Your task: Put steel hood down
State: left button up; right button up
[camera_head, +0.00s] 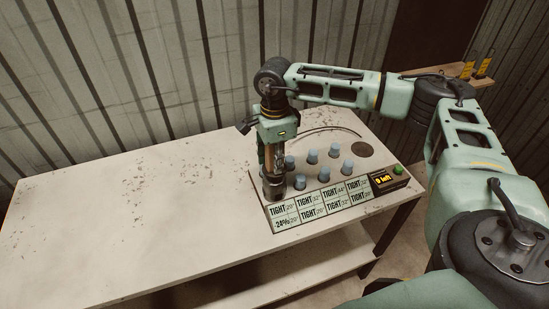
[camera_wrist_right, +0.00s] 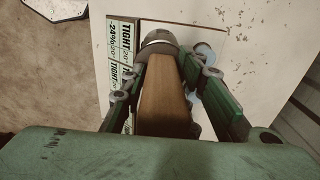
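My right gripper (camera_head: 272,168) points down over the front-left corner of the panel (camera_head: 258,197). It is shut on the wooden handle (camera_wrist_right: 163,100) of a tool that I take to be the steel hood (camera_head: 273,190). The hood's dark metal end is at the panel's front-left position, above the "24%" label (camera_head: 286,222). In the right wrist view the rounded metal end (camera_wrist_right: 158,40) shows past the fingertips. Whether it rests on the panel or covers a fitting I cannot tell. My left gripper is not in view.
Several blue-grey caps (camera_head: 322,173) stand on the panel beside the hood. Other labels read "TIGHT". A display (camera_head: 384,180) seems to read "0 left", next to a green button (camera_head: 398,169). A dark disc (camera_head: 362,150) lies at the back right. The table's left half (camera_head: 120,205) is clear.

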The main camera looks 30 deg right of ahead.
jog(key=shift+o, duration=1.2)
jog(key=shift+r, duration=0.1)
jog(key=shift+r, duration=0.2)
notch_tip(320, 180, up, 11)
jog(key=b, duration=0.3)
jog(key=shift+w+f, duration=0.1)
jog(key=shift+f, duration=0.1)
jog(key=shift+r, duration=0.6)
